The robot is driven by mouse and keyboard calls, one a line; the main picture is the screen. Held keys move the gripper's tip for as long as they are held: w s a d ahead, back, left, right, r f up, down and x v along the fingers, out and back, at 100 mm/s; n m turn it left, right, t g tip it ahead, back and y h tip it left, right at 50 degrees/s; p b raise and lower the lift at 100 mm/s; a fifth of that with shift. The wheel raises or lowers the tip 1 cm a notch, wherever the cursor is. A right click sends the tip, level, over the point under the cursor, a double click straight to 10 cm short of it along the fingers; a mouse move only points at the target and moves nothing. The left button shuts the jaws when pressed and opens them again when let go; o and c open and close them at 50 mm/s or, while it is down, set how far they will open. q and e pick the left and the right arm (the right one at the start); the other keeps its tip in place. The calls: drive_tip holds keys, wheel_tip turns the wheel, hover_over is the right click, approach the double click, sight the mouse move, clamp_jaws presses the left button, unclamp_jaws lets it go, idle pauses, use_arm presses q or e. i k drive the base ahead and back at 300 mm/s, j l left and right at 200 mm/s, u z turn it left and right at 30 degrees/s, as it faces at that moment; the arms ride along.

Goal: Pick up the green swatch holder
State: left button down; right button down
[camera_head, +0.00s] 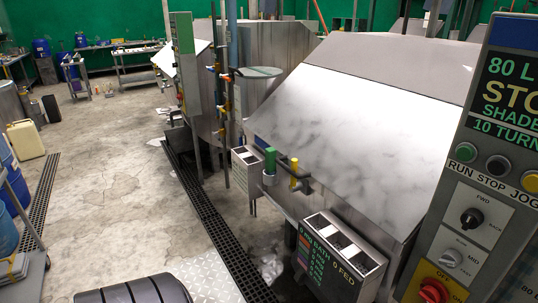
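I cannot make out a clear green swatch holder. A small green upright piece (270,160) stands at the front of the large steel machine, on a grey fitting, beside a yellow upright piece (294,168). I cannot tell whether the green piece is the swatch holder. Neither of my grippers shows in the head view.
The steel machine (345,120) fills the right, with a control panel (490,170) at the edge. A slotted box (340,258) with a lettered display juts out low. A floor drain (205,215) runs alongside. The concrete floor (110,190) at left is open.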

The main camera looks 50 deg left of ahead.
sight(270, 152)
drive_tip(key=u, duration=1.7)
